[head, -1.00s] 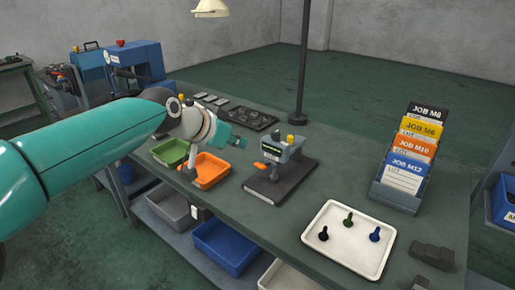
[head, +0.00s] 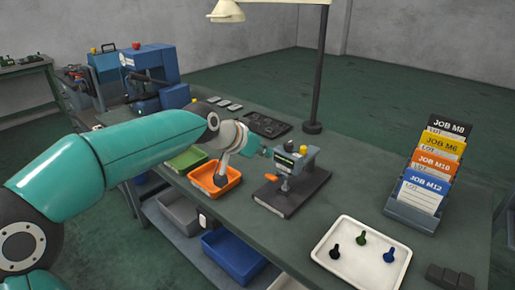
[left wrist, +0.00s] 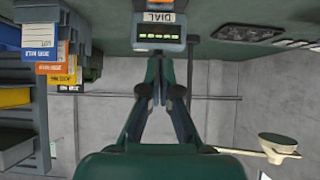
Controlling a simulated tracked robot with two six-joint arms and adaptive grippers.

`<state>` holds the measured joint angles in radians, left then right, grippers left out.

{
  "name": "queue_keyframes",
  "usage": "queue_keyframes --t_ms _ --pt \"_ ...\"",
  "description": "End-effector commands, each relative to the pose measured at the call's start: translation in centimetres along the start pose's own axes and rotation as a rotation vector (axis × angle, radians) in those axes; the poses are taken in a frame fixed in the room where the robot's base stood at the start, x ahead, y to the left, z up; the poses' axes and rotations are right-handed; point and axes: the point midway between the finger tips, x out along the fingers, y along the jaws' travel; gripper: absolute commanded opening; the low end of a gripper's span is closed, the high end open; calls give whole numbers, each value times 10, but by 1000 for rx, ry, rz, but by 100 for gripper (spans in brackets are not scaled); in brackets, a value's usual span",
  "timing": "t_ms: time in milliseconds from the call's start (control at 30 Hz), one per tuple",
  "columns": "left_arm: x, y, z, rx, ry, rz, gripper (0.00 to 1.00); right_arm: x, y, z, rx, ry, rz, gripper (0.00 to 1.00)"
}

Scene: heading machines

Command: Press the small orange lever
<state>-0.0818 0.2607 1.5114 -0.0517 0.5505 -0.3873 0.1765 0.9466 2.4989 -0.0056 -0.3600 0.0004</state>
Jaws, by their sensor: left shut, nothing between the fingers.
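The small orange lever (head: 271,177) sticks out low on the front left of a grey-blue gauge device (head: 297,161) on the bench. The device stands on a dark base plate (head: 275,203) and has a lit display. My left gripper (head: 264,151) is shut and empty, just left of the device's head and above the lever, apart from the lever. In the left wrist view, which is upside down, my shut fingers (left wrist: 158,88) point at the device's display (left wrist: 159,38). An orange patch (left wrist: 160,5) shows at the top edge. My right gripper is out of view.
An orange bin (head: 213,185) and a green bin (head: 187,158) lie below my left wrist. A white tray (head: 340,270) with small coloured pieces and a job-card rack (head: 412,214) stand right. A dark lamp post (head: 321,80) rises behind the device.

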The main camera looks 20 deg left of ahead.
Motion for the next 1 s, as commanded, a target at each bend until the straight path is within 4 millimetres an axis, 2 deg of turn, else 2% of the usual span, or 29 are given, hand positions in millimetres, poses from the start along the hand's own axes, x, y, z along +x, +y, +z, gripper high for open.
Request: queue_keyframes --t_ms 100,267,400,533,1000 --pt "26 0 0 -1 -6 2 0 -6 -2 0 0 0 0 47" --pt "58 0 0 -1 -4 1 0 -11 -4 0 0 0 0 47" --pt "61 -1 23 -3 -3 -1 0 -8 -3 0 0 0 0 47" --pt "64 0 34 -1 -2 0 0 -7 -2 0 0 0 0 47" --pt "65 -1 40 -1 0 -1 0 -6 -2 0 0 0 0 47"
